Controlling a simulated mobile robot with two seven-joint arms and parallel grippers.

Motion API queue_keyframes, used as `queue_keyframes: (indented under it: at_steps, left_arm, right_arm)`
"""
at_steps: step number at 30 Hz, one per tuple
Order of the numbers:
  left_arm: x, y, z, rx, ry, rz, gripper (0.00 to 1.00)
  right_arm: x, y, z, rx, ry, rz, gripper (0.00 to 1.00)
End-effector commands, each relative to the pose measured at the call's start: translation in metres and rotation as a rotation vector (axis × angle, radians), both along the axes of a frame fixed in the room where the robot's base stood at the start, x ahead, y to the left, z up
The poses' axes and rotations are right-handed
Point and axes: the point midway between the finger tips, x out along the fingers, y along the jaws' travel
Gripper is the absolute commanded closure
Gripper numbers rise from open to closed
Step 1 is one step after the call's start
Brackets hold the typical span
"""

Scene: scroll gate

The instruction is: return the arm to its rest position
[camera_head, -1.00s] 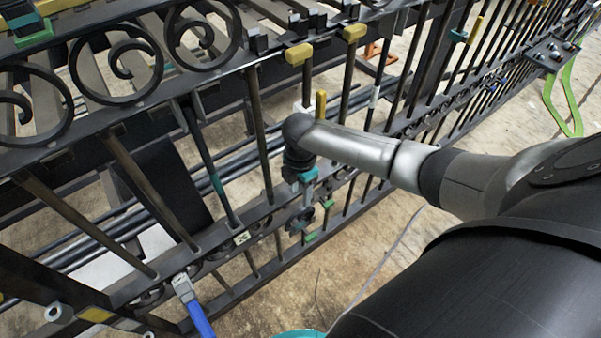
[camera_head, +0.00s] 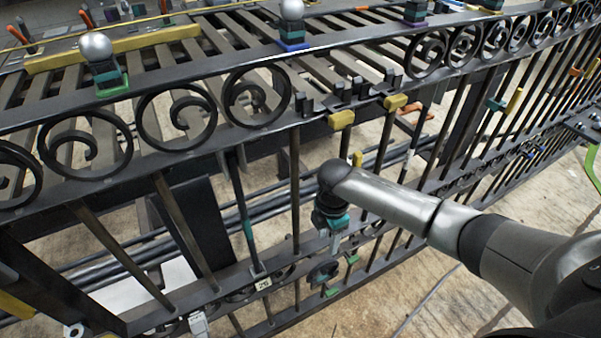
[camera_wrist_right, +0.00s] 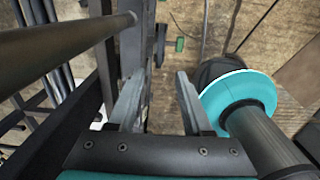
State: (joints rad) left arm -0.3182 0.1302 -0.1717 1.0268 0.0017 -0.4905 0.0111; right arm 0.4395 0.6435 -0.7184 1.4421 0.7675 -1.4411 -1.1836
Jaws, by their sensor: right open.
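My right arm (camera_head: 390,203) comes in from the right in the head view. Its grey forearm bends downward at a dark wrist in front of the black scroll gate (camera_head: 222,113). My right gripper (camera_head: 335,240) points down, close to the gate's upright bars. In the right wrist view the two grey fingers of the right gripper (camera_wrist_right: 159,85) stand apart with nothing between them. A dark gate bar (camera_wrist_right: 65,43) runs just left of the fingers there. Whether it touches them I cannot tell. My left gripper is not in view.
A numbered tag (camera_head: 263,283) is on the lower rail. The floor (camera_head: 440,300) in front looks open, with a thin cable on it.

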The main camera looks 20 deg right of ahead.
Motion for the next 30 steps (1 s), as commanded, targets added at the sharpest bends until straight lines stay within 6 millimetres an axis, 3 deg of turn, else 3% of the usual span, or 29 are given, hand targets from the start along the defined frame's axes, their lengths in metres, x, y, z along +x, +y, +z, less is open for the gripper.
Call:
queue_keyframes:
  at_steps: [5, 8, 15, 20, 24, 30]
  left_arm:
    - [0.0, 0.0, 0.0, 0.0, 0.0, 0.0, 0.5]
    - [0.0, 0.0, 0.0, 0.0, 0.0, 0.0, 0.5]
    - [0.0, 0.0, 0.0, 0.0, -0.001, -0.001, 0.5]
    - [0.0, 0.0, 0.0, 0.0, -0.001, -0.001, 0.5]
    - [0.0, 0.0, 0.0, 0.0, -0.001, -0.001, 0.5]
    - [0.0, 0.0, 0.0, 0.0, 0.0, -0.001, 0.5]
  right_arm:
    - [-0.002, 0.002, -0.001, 0.003, 0.0, -0.002, 0.5]
    - [-0.009, 0.015, -0.004, 0.016, -0.005, -0.019, 0.5]
    - [-0.056, 0.089, -0.007, 0.119, -0.049, -0.219, 0.5]
    - [-0.09, 0.122, 0.007, 0.197, -0.093, -0.481, 0.5]
    - [-0.116, 0.128, 0.026, 0.245, -0.129, -0.755, 0.5]
    - [-0.142, 0.114, 0.048, 0.264, -0.169, -1.062, 0.5]
